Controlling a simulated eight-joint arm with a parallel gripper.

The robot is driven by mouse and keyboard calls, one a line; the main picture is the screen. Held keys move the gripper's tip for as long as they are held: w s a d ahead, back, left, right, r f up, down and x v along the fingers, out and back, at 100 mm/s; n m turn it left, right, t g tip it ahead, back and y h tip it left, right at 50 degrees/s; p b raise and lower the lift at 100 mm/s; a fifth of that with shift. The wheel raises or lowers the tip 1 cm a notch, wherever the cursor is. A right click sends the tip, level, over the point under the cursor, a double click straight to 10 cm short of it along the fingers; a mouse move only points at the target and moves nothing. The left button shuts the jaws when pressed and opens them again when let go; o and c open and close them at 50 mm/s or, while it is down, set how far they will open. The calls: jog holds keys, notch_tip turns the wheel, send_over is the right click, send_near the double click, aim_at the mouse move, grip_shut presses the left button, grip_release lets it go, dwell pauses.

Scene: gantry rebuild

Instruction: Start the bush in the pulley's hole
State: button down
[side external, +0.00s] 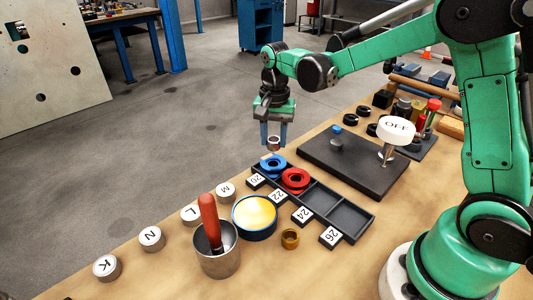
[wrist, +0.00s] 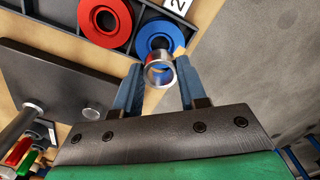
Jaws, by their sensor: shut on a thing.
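A short silvery bush (side external: 273,143) is held between the fingertips of my gripper (side external: 274,136). In the wrist view the bush (wrist: 160,74) shows as an open ring between the two blue fingers. A blue, pulley-like ring (side external: 273,166) lies in the dark tray's end compartment, by the tag 20. It also shows in the wrist view (wrist: 143,42), just past the bush. The bush is above the blue ring with a gap in the side view. A red ring of the same kind (side external: 295,181) lies in the compartment by tag 22. Which ring is the pulley I cannot tell.
The tray's (side external: 345,215) other two compartments are empty. A dark plate (side external: 320,158) with a post and a white OFF disc (side external: 396,131) lies behind it. A yellow-topped round tin (side external: 255,217), a metal cup (side external: 217,260) and a brass ring (side external: 290,238) stand in front.

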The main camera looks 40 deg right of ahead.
aim_at(273, 164)
jog(key=shift+f, duration=1.95)
jog(key=shift+f, duration=0.25)
jog(key=shift+c, duration=2)
grip_release()
jog(key=shift+r, duration=2.85)
